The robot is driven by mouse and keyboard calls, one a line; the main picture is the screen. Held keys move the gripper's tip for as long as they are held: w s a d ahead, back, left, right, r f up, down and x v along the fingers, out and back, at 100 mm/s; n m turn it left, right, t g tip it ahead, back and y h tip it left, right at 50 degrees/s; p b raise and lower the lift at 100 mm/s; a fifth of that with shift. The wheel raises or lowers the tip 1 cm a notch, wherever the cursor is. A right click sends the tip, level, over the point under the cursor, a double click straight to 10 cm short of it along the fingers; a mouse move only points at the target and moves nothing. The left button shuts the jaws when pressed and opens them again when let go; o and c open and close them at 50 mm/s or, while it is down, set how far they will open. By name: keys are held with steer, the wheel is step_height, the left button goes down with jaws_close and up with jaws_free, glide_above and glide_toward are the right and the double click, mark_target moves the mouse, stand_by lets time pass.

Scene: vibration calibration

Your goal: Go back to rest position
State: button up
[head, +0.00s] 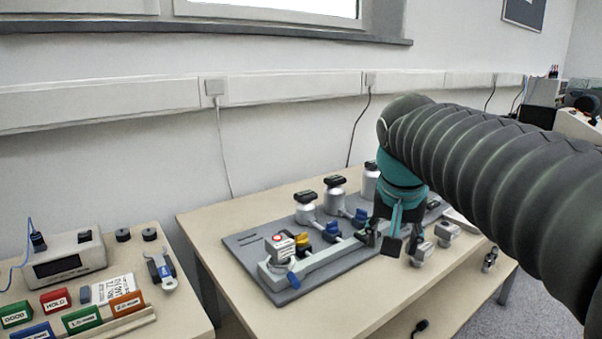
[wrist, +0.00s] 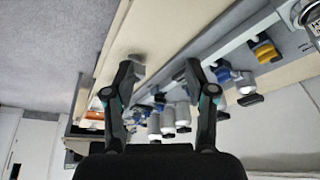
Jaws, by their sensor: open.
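My gripper (head: 391,241) hangs over the right part of the grey board (head: 245,243) on the light wooden table, pointing down, in the head view. In the wrist view my gripper (wrist: 160,72) has its two dark fingers spread apart, with nothing held between them. Blue-handled valves and metal cylinders show behind and beyond the fingers there. In the head view my arm and gripper hide the right part of the board.
Silver cylinders with black tops (head: 306,207) stand along the board's back. Small grey fittings (head: 421,254) lie at the right. A second table (head: 160,322) holds coloured blocks and a meter (head: 66,262).

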steer(key=s+f+n+t+y, duration=0.1)
steer(key=s+f+n, duration=0.3)
steer(key=s+f, duration=1)
steer(key=shift+s+f, duration=0.15)
steer(key=shift+s, duration=0.85)
